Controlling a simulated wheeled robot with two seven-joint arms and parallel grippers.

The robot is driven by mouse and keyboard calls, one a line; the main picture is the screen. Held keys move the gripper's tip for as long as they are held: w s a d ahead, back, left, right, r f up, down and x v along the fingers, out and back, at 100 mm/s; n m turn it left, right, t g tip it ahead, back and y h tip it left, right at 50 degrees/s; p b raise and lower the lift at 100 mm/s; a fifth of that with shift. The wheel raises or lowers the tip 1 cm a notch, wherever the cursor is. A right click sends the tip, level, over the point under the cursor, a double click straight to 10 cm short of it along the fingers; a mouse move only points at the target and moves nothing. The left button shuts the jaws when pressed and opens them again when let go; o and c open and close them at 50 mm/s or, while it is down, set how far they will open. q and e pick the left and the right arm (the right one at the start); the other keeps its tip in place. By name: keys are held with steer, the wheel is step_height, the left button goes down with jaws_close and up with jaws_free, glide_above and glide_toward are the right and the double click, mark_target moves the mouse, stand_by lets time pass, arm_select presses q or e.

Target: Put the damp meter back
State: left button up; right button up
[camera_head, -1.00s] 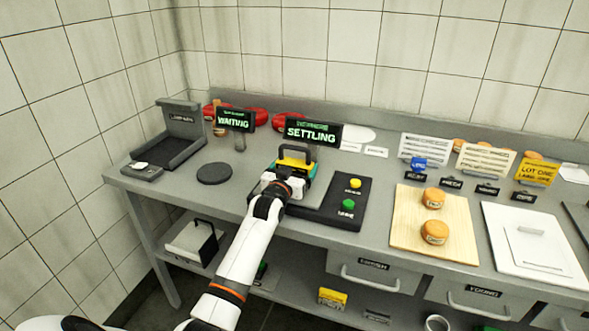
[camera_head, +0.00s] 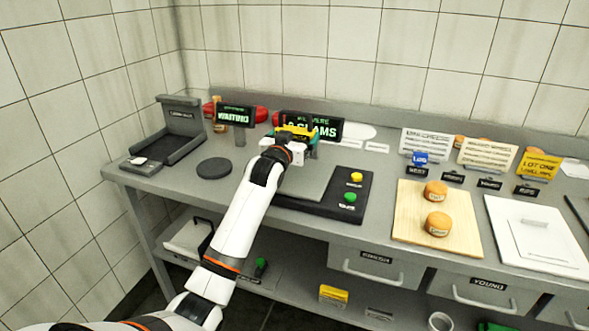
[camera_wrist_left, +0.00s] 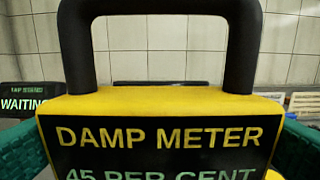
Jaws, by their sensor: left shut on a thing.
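The damp meter (camera_head: 297,131) is a yellow and black block with a black loop handle. In the left wrist view the meter (camera_wrist_left: 160,105) fills the lower middle and reads "DAMP METER 45 PER CENT". My left gripper (camera_head: 292,150) is shut on it, with green surfaces along both its sides in the wrist view. It is held above the back part of the grey plate (camera_head: 305,182), in front of the lit display (camera_head: 327,130). The arm hides part of the meter and plate. My right gripper is not in view.
A dark open tray with a labelled upright back (camera_head: 172,150) stands at the left of the bench, its label too small to read surely. A dark round disc (camera_head: 214,168) lies between it and my arm. Yellow (camera_head: 356,177) and green (camera_head: 349,197) buttons sit right of the plate.

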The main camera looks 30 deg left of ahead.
arm_select(q)
step_height(320, 180, down, 8)
steer(key=shift+w+r, duration=0.1)
steer(key=shift+r, duration=0.15)
steer(key=shift+f, duration=0.1)
steer(key=o, duration=0.9)
steer(key=shift+f, duration=0.1)
steer(key=v, duration=1.2)
steer(key=shift+a, duration=0.1)
